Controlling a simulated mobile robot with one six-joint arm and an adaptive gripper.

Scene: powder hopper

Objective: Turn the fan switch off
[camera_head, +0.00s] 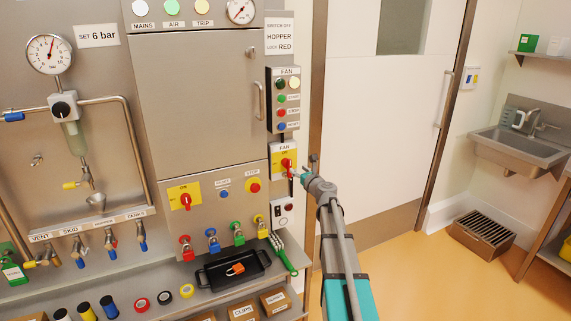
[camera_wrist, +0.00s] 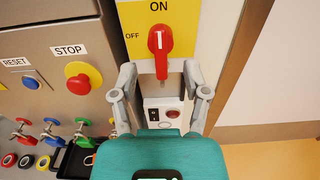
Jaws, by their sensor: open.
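The fan switch (camera_head: 287,163) is a red rotary handle on a yellow plate under a FAN label, right of the grey cabinet in the head view. In the wrist view the red handle (camera_wrist: 160,40) stands upright, its white mark in line with ON; OFF is printed to the left. My gripper (camera_wrist: 160,73) is open, with a finger on each side, just below the handle. The fingers look empty, and I cannot tell whether either touches the handle. In the head view my gripper (camera_head: 299,174) is close to the switch, at its lower right.
Another red switch (camera_head: 186,202) on yellow is on the cabinet at left. A red STOP button (camera_wrist: 79,84) is left of my gripper. Colored padlocks and a black tray (camera_head: 210,279) lie below. The door (camera_head: 385,130) is to the right, with open floor before it.

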